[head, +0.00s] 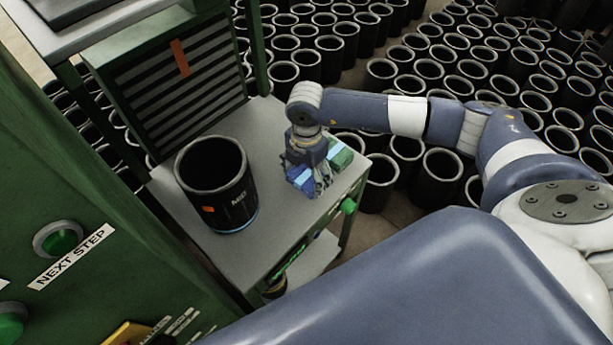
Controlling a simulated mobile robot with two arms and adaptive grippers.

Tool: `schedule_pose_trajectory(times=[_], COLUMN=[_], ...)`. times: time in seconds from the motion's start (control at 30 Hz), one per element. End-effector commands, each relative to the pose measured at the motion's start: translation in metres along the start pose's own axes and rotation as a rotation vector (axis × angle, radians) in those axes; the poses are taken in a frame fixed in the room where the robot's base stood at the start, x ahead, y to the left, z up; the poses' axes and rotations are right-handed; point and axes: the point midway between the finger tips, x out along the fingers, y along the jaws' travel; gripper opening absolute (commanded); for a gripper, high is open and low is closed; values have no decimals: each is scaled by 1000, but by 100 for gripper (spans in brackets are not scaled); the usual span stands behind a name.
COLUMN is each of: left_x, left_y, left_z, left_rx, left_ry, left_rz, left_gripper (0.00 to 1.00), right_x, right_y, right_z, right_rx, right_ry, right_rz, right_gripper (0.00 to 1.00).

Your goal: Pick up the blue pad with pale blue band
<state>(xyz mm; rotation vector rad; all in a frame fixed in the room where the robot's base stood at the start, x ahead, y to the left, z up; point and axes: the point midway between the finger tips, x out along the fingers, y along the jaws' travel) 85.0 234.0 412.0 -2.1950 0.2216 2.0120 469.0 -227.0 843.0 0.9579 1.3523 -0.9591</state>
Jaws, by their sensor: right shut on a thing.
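The blue pad with a pale blue band (301,178) is at the right part of the small grey table. My right gripper (309,178) points down over it and is shut on it. The gripper's fingers hide part of the pad. I cannot tell whether the pad touches the tabletop. A green pad (340,155) lies just to the right of the gripper, close beside it. My left gripper is not in view.
A black rubber sleeve (217,185) stands upright on the grey table (262,252), left of my gripper. A green cabinet with a NEXT STEP label (72,256) fills the left. A slatted green unit (180,85) stands behind. Many black sleeves cover the floor beyond.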

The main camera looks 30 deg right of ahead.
Motion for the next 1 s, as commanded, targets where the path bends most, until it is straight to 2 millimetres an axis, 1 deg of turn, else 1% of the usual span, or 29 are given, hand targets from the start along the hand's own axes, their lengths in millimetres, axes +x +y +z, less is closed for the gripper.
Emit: schedule_pose_trajectory(times=[0.13, 0.17, 0.23, 0.5, 0.7, 0.83, 1.0], left_x=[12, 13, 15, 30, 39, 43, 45], left_y=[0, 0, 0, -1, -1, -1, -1], left_z=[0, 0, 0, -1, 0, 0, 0], left_rx=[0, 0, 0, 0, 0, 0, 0], left_ry=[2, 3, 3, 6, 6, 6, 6], left_rz=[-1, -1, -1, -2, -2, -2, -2], left_gripper=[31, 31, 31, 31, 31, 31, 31], right_x=[-22, -25, -24, -29, -34, -36, -39], right_y=[2, -2, -14, -64, -97, -112, -123], right_z=[1, -1, -11, -50, -77, -89, -97], right_rx=[0, -2, -4, -5, -4, -3, -1], right_ry=[-2, -1, 1, 0, 0, 0, -1], right_rz=[7, 3, 0, 2, 2, 2, 2], right_gripper=[51, 51, 51, 51, 51, 51, 51])
